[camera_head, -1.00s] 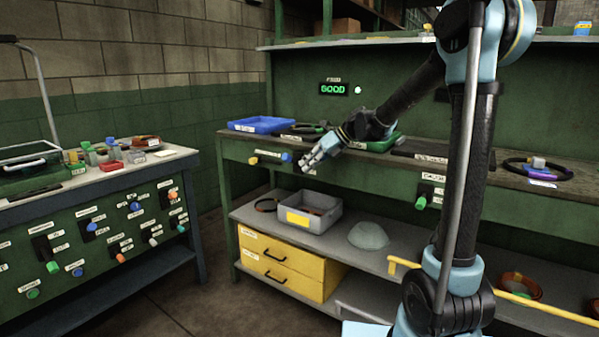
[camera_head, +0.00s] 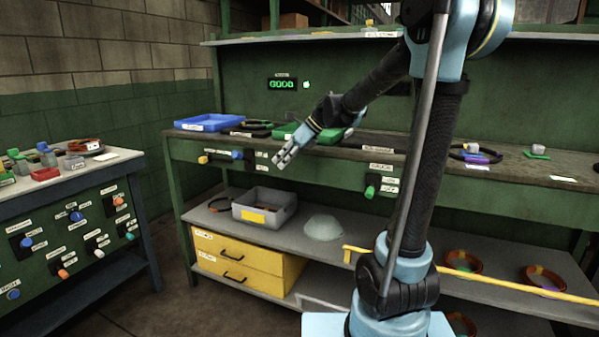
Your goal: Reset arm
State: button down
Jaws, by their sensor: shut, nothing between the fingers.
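My arm rises at the right of the head view and bends down to the left. My gripper (camera_head: 281,162) hangs in front of the front edge of the green workbench (camera_head: 330,168), above the lower shelf. Its fingers are shut and hold nothing. No rubber sleeve can be made out in or at the gripper.
A blue tray (camera_head: 208,123), black rings and a green tray (camera_head: 290,131) lie on the bench top. Below are a grey bin (camera_head: 265,208), a translucent dome (camera_head: 323,228) and yellow drawers (camera_head: 245,263). A yellow rail (camera_head: 470,274) runs at right. A second bench (camera_head: 75,200) stands left.

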jog(key=s+d+f+n+h, duration=0.2)
jog(key=s+d+f+n, duration=0.4)
jog(key=s+d, duration=0.3)
jog(key=s+d+f+n+t+h, duration=0.1)
jog(key=s+d+f+n+h, duration=0.2)
jog(key=s+d+f+n, duration=0.2)
jog(key=s+d+f+n+t+h, duration=0.1)
jog(key=s+d+f+n+h, duration=0.2)
jog(key=s+d+f+n, duration=0.3)
jog(key=s+d+n, duration=0.4)
jog(key=s+d, duration=0.2)
jog(key=d, duration=0.1)
jog(key=shift+s+d+f, duration=0.3)
jog(key=shift+s+d, duration=0.05)
jog(key=shift+d, duration=0.05)
jog(key=shift+w+f, duration=0.2)
jog(key=shift+w, duration=0.25)
